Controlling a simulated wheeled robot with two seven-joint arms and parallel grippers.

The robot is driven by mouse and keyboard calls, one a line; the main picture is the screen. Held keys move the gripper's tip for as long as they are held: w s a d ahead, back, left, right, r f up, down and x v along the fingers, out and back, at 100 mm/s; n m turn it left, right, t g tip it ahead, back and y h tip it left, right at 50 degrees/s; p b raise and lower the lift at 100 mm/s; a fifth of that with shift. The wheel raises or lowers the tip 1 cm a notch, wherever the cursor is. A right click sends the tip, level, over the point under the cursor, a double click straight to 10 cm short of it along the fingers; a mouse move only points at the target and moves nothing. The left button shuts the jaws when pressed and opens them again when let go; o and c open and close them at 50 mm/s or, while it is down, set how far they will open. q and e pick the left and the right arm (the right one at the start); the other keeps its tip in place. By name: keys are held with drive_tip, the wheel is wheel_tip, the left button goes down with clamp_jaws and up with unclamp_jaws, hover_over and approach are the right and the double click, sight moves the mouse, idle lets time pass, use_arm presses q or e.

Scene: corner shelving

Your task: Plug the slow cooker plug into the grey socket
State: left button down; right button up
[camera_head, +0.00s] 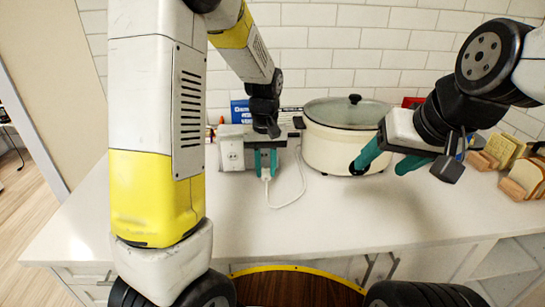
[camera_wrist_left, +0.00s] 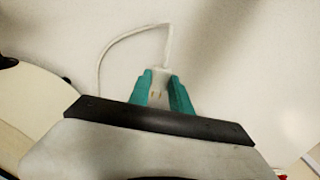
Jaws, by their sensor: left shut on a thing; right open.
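My left gripper (camera_head: 266,168) is shut on the small white slow cooker plug (camera_wrist_left: 160,74), with teal fingers on both sides of it. Its white cord (camera_head: 297,185) hangs down and loops back toward the cooker. The cream slow cooker (camera_head: 325,150) with a glass lid stands against the back wall, right of the plug. A grey socket box (camera_head: 231,157) with outlets on its front stands just left of my left gripper, and the plug is apart from the outlets I can see. My right gripper (camera_head: 380,166) is open and empty in front of the cooker's right side.
A blue box (camera_head: 240,110) stands behind the socket box. Bread slices (camera_head: 523,177) in holders stand on the right of the counter. The white counter (camera_head: 330,225) is clear in front of the cooker. A tiled wall (camera_head: 320,45) closes the back.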

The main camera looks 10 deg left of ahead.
sight(264, 152)
use_arm(q)
drive_tip(key=shift+w+a, duration=0.2)
drive_tip(key=shift+w, duration=0.7)
drive_tip(key=shift+w+a, duration=0.15)
drive_tip(key=shift+w, duration=0.8)
drive_tip(key=shift+w+a, duration=0.2)
drive_tip(key=shift+w, duration=0.7)
drive_tip(key=shift+w+a, duration=0.15)
drive_tip(key=shift+w, duration=0.55)
drive_tip(key=shift+w+a, duration=0.1)
drive_tip(key=shift+w, duration=0.55)
drive_tip(key=c, duration=1.1)
unclamp_jaws()
wheel_tip(264, 152, up, 8)
